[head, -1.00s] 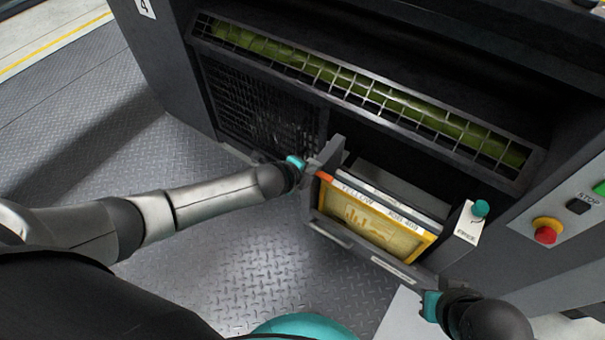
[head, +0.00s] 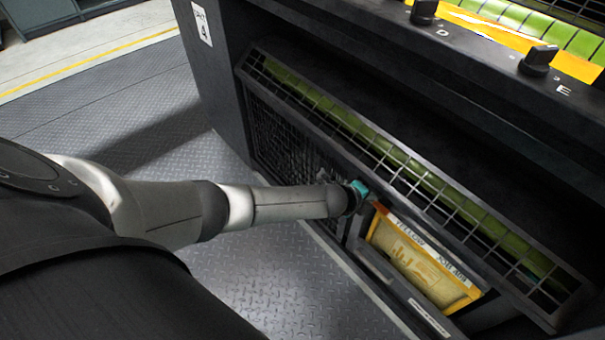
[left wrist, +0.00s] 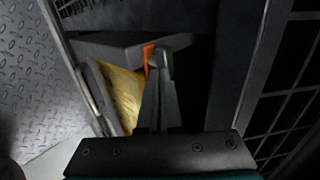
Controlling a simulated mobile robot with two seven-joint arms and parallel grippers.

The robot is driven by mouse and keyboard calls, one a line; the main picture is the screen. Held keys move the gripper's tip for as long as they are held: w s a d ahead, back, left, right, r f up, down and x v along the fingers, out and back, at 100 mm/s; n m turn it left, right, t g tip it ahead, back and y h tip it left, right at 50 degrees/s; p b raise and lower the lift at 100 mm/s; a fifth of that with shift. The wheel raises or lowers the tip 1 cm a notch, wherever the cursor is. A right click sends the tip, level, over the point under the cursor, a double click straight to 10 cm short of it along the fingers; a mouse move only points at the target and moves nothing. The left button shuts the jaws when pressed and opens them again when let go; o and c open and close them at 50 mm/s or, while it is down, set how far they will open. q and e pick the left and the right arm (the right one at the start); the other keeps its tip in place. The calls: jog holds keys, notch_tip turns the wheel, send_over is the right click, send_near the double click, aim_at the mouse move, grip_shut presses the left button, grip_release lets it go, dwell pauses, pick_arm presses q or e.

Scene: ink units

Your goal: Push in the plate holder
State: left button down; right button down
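The plate holder (head: 378,262) is a dark frame low in the press front. It carries a yellow plate (head: 415,262) marked "YELLOW" along its top edge. Its front face lies close to the line of the press front. In the left wrist view the yellow plate (left wrist: 122,92) and an orange piece (left wrist: 149,60) show beside my fingers. My left gripper (head: 370,203) is at the holder's upper left corner. In the left wrist view its fingers (left wrist: 160,65) look closed together, with nothing clearly between them. My right gripper is not in view.
A slanted wire guard (head: 400,180) over a green roller runs just above the holder. A mesh panel (head: 290,140) is to the left. Black knobs (head: 538,60) sit on the upper panel. The metal floor (head: 250,285) in front is clear.

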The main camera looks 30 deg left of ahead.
pick_arm(q)
jog(key=shift+w+d, duration=0.25)
jog(key=shift+w, duration=0.7)
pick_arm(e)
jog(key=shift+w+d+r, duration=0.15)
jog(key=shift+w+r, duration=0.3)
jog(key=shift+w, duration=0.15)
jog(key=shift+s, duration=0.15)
